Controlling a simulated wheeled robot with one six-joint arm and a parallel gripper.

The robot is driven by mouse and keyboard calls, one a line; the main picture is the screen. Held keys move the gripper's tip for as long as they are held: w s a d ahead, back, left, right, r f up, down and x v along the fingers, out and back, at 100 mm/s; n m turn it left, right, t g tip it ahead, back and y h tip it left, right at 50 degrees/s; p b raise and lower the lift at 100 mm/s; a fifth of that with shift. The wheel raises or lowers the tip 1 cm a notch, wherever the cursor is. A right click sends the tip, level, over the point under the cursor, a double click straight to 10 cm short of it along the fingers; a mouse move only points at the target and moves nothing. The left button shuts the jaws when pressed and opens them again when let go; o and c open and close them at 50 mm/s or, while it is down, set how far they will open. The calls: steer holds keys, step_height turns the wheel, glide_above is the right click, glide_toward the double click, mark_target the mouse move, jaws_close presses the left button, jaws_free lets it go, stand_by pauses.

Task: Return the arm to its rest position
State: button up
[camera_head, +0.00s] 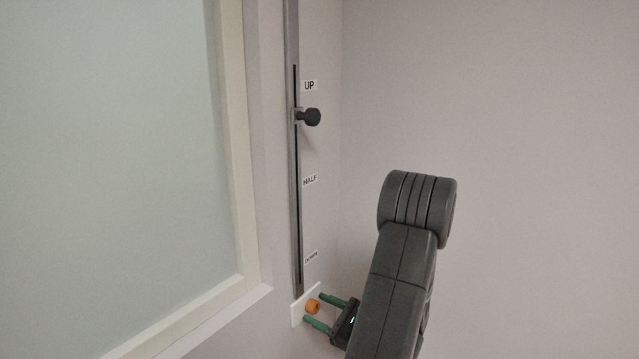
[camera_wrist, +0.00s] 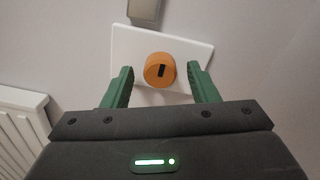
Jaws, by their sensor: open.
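My gripper (camera_head: 318,310) has green fingers and is low in the head view, in front of a white wall plate. It is open. In the wrist view my gripper (camera_wrist: 161,88) has one finger on each side of an orange knob (camera_wrist: 160,70), with a gap showing on both sides. The knob has a dark mark on its face and also shows in the head view (camera_head: 312,306). My dark grey arm reaches down to the wall from the right of the head view.
A vertical rail (camera_head: 296,200) labelled UP, HALF and DOWN runs above the white plate (camera_wrist: 196,52). A black slider knob (camera_head: 312,117) sits between UP and HALF. A framed pane (camera_head: 120,150) fills the left. A radiator (camera_wrist: 22,125) is at lower left. The right wall is bare.

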steer(key=shift+m+p, duration=0.5)
steer(key=shift+m, duration=0.1)
